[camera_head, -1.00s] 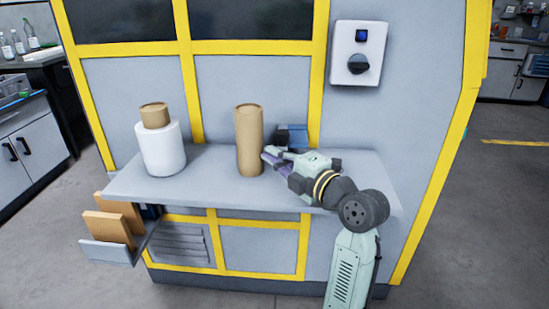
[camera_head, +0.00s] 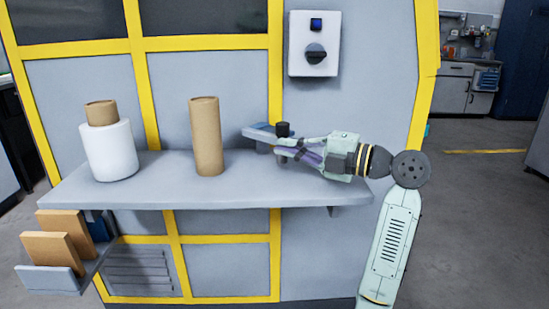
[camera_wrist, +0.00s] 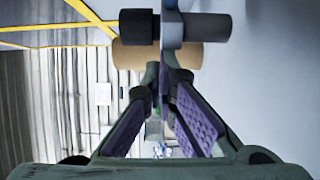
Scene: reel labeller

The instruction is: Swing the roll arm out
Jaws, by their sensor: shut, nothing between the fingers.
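The roll arm (camera_head: 258,131) is a short blue bar with a black knob, close to the machine front above the right part of the shelf. In the wrist view its black knob (camera_wrist: 137,27), blue-grey plate (camera_wrist: 172,30) and dark cylinder (camera_wrist: 208,27) lie just beyond my fingertips. My gripper (camera_head: 279,147) reaches in from the right, at the knob's lower right in the head view. Its purple-padded fingers (camera_wrist: 164,78) are shut and empty. I cannot tell whether they touch the roll arm. The fingers and wrist partly hide its right end.
A tall brown roll (camera_head: 206,137) stands on the grey shelf (camera_head: 150,190), left of the roll arm. A white roll (camera_head: 109,150) with a brown core stands farther left. A control box (camera_head: 314,44) hangs above. The shelf between the rolls is clear.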

